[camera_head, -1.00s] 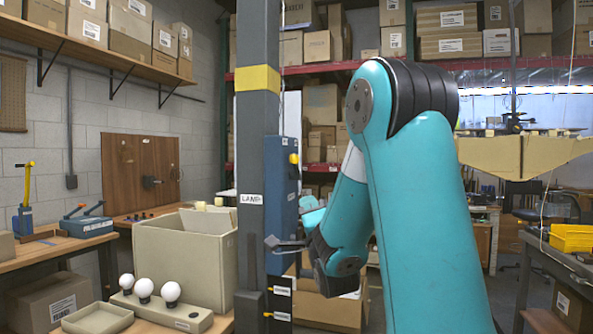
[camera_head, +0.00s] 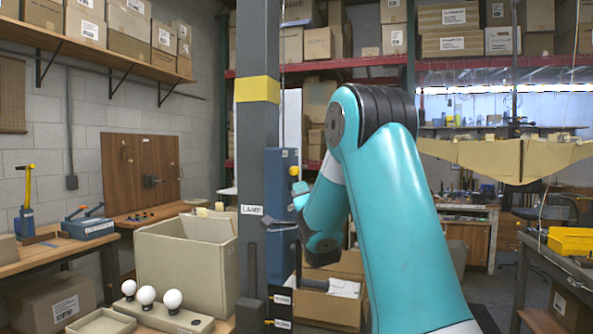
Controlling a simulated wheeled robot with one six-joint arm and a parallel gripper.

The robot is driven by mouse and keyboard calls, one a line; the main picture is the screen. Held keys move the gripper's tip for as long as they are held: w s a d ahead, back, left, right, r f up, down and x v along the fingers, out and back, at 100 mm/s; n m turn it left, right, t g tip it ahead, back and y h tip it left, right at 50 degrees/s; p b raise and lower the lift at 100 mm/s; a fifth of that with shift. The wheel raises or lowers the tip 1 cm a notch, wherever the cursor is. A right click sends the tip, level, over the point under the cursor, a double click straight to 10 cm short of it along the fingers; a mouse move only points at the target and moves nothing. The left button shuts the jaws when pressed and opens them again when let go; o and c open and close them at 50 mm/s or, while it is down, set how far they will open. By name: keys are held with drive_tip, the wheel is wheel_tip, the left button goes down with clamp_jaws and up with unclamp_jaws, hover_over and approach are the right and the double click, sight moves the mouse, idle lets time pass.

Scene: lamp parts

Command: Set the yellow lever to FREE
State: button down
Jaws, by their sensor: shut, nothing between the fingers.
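A yellow round knob (camera_head: 293,171) sits on the upper part of the blue box (camera_head: 283,205) on the grey column. Two small yellow pieces, one beside the upper white label (camera_head: 282,299) and one beside the lower (camera_head: 282,323), show low on the column's dark part. I cannot read the word FREE or tell a lever setting. Another yellow handle (camera_head: 29,180) stands upright on a blue base on the left bench. My gripper (camera_head: 274,225) is shut and empty, in front of the column just below the knob's height; whether it touches the box I cannot tell.
The grey column (camera_head: 258,130) bears a LAMP label. A beige bin (camera_head: 185,270) stands left of it, with white bulbs (camera_head: 147,294) on a holder in front. An open cardboard box (camera_head: 330,305) lies behind my arm.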

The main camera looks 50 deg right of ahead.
sight(295, 174)
drive_tip(key=p+x, duration=0.2)
drive_tip(key=x, duration=0.1)
drive_tip(key=shift+w+d+r, duration=0.1)
drive_tip(key=shift+w+r, duration=0.05)
drive_tip(key=shift+r, duration=0.15)
drive_tip(key=shift+w+d, duration=0.15)
drive_tip(key=shift+w, duration=0.05)
